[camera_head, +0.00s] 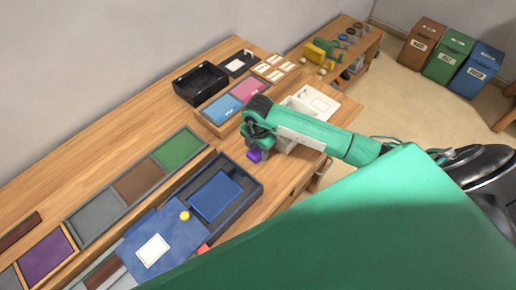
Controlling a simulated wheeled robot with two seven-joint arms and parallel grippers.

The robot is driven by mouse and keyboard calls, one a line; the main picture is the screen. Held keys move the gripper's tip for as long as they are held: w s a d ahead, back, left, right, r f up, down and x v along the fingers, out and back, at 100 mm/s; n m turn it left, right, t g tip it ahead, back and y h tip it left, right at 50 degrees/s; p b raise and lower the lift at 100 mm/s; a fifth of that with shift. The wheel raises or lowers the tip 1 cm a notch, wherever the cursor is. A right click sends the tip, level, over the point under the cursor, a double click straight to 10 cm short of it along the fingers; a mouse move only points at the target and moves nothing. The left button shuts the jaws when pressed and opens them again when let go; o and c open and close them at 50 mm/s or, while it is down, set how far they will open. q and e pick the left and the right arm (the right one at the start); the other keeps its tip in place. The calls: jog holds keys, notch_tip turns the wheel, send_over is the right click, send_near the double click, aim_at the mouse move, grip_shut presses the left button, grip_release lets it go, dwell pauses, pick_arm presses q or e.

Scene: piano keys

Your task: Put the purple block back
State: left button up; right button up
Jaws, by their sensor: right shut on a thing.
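The purple block (254,156) is at the tip of my right gripper (257,149), whose arm comes in from the right. The gripper is shut on the block, and its fingers are mostly hidden by the arm. The block is over the wooden table, just right of the open dark blue box (258,184). I cannot tell whether it touches the table. A purple panel (46,256) lies in a wooden frame at the lower left. My left gripper is not in view.
A long tray with grey, brown and green panels (181,150) lies left of the blue box. A blue and pink tray (222,110) and a black open box (200,82) stand farther back. A white tray (315,101) is beyond my right arm.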

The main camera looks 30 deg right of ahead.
aim_at(258, 151)
jog(key=o, duration=1)
jog(key=shift+f, duration=0.1)
jog(key=shift+c, duration=0.2)
notch_tip(258, 151, up, 12)
jog(key=b, duration=0.2)
jog(key=shift+b, duration=0.4)
